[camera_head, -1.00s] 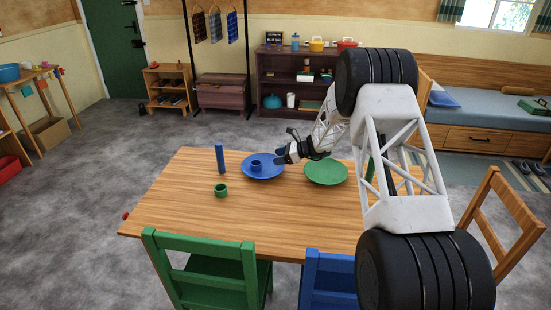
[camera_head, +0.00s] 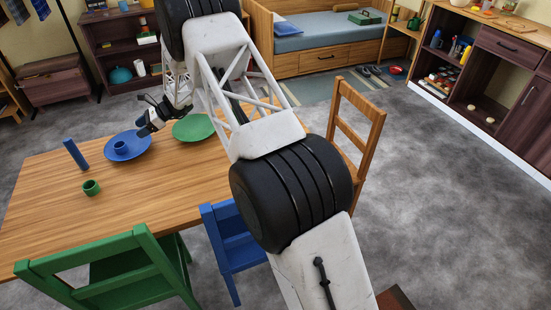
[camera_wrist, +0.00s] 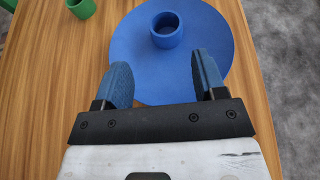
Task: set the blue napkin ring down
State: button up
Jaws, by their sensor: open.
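The blue napkin ring (camera_wrist: 166,31) stands upright on the blue plate (camera_wrist: 130,50), inside its rim, in the wrist view. It also shows in the head view (camera_head: 120,147) on the blue plate (camera_head: 132,155). My gripper (camera_wrist: 162,75) is open, with its two blue-padded fingers apart and nothing between them. The ring lies just beyond the fingertips, apart from them. In the head view my gripper (camera_head: 142,131) is at the right edge of the blue plate.
A green ring (camera_head: 91,187) stands on the wooden table (camera_head: 50,215), left of the blue plate. A green plate (camera_head: 195,127) lies to the right. Green and blue chairs line the front edge.

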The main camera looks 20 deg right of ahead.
jog(key=s+d+r+n+h, duration=0.2)
jog(key=s+d+r+n, duration=0.15)
jog(key=s+r, duration=0.4)
jog(key=s+d+r+n+h, duration=0.1)
jog(key=s+d+r+n, duration=0.1)
jog(key=s+d+r, duration=0.5)
jog(key=s+d+r+n+h, duration=0.2)
jog(key=s+d+r, duration=0.2)
jog(key=s+r, duration=0.45)
jog(key=s+d+r+n+h, duration=0.25)
jog(key=s+r, duration=0.35)
jog(key=s, duration=0.5)
jog(key=s+d+n+t+h, duration=0.1)
jog(key=s+d, duration=0.3)
jog(key=s, duration=0.7)
jog(key=s+d+n+h, duration=0.3)
jog(key=s+d+n, duration=0.1)
jog(key=s, duration=0.7)
jog(key=s+d+n+t+h, duration=0.1)
jog(key=s+d+n+h, duration=0.1)
jog(key=s+d, duration=0.4)
jog(key=s, duration=0.5)
jog(key=shift+d+n+t, duration=0.25)
jog(key=shift+n+t, duration=0.05)
